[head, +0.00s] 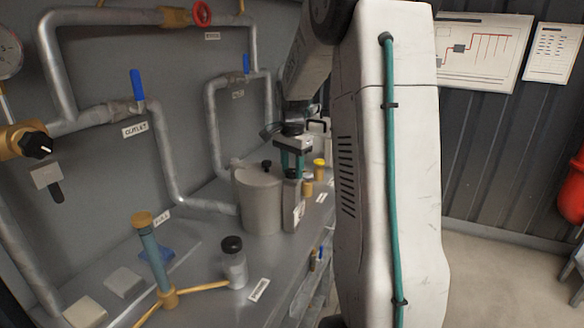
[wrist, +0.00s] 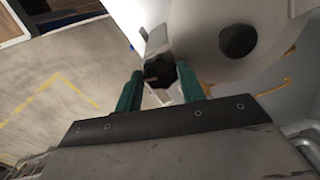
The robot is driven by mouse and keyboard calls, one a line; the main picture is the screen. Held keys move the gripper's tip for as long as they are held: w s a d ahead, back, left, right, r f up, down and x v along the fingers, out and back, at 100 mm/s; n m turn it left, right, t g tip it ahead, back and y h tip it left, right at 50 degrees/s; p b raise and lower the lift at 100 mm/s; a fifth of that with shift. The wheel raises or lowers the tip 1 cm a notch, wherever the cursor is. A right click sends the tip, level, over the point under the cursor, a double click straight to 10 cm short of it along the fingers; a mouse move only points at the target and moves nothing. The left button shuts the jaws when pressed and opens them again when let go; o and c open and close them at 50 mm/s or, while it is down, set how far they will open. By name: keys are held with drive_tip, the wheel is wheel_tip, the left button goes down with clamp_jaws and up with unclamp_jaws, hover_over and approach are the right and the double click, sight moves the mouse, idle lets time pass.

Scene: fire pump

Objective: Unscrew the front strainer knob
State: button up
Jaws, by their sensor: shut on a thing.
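A grey cylindrical strainer pot (head: 260,205) stands on the bench, with a black lid knob (head: 267,165) on top. The lid knob also shows in the wrist view (wrist: 238,40). A smaller body at the pot's right front side carries the dark front strainer knob (head: 292,173). My gripper (head: 292,164) points down from above with its green fingers on either side of this front knob. In the wrist view, the dark knob (wrist: 158,69) sits between the two fingers, and my gripper (wrist: 159,86) is shut on it. The fingers partly hide the knob in the head view.
A clear jar with a black lid (head: 233,262) and an upright blue-green tool with a brass top (head: 150,250) stand on the bench at the left front. Grey pipes with blue valve handles (head: 138,85) line the wall. A yellow-capped part (head: 319,168) stands behind my gripper.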

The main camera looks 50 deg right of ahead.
sight(292, 171)
drive_tip(key=shift+n, duration=0.6)
drive_tip(key=o, duration=1)
drive_tip(key=shift+r, duration=3.95)
